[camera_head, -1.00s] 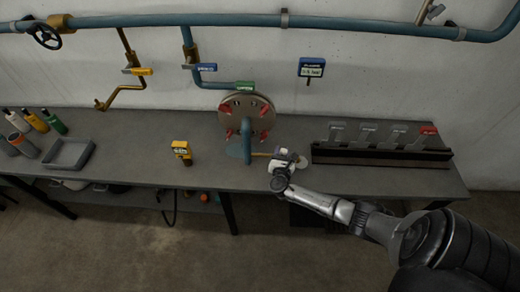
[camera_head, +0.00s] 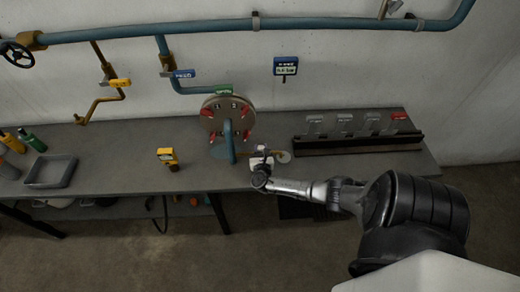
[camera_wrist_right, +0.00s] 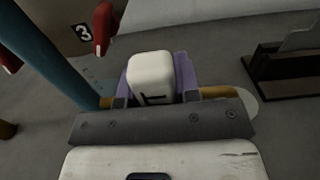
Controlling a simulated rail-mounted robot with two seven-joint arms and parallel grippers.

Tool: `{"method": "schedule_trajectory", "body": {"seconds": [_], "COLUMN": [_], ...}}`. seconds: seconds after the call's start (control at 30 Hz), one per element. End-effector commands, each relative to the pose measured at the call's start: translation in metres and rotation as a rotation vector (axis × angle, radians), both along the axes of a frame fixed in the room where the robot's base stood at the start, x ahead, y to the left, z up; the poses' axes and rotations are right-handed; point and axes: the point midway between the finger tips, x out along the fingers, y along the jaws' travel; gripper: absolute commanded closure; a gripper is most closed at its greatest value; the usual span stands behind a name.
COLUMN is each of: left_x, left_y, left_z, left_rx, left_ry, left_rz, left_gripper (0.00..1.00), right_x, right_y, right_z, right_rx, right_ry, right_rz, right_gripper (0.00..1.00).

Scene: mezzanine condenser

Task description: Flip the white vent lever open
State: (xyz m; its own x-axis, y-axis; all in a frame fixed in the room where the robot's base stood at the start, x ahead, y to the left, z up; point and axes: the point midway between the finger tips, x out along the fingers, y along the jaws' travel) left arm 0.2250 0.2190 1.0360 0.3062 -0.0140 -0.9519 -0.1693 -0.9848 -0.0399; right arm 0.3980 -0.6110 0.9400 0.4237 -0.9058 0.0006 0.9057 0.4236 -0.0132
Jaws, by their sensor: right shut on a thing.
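The white lever handle, a rounded block with a dark mark, shows between my right gripper's fingers in the right wrist view (camera_wrist_right: 151,72). My right gripper (camera_wrist_right: 150,88) is shut on it, with a purplish finger on each side. In the head view my right gripper (camera_head: 262,162) is low over the bench, just right of the blue standing pipe (camera_head: 231,145). The handle sits by a short brass pipe (camera_wrist_right: 215,92); their joint is hidden by the gripper. My left gripper is not in view.
A round flanged plate with red clamps (camera_head: 227,114) stands behind the pipe. A dark rack with several tags (camera_head: 350,145) is to the right. A yellow meter (camera_head: 168,157) and a grey tray (camera_head: 50,171) are to the left. Bare bench lies between them.

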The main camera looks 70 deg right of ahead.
Motion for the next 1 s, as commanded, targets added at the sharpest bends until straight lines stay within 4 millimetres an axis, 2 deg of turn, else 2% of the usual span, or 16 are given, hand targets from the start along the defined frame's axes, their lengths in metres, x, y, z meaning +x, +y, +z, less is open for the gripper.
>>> {"method": "schedule_trajectory", "body": {"seconds": [0.03,0.07,0.3,0.53,0.67,0.77,1.0], "left_x": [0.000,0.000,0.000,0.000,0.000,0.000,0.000], "left_y": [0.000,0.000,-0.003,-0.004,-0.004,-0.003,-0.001], "left_z": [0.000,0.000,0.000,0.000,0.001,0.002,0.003], "left_rx": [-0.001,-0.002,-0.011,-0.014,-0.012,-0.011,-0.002], "left_ry": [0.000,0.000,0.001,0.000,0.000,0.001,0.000], "left_rz": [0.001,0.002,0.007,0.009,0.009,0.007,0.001], "left_gripper": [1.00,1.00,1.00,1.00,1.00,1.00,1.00], "right_x": [0.000,0.000,0.000,0.000,-0.003,-0.009,-0.030], "right_y": [0.000,0.000,0.000,0.001,0.008,0.020,0.064], "right_z": [-0.001,-0.001,-0.001,-0.001,-0.001,-0.001,-0.002], "right_rx": [-0.004,-0.004,-0.002,0.000,0.001,0.002,0.002], "right_ry": [0.008,0.008,0.005,0.003,0.004,0.003,0.004], "right_rz": [0.003,0.003,0.002,0.002,0.003,0.003,0.003], "right_gripper": [1.00,0.67,0.45,0.45,0.45,0.45,0.45]}}
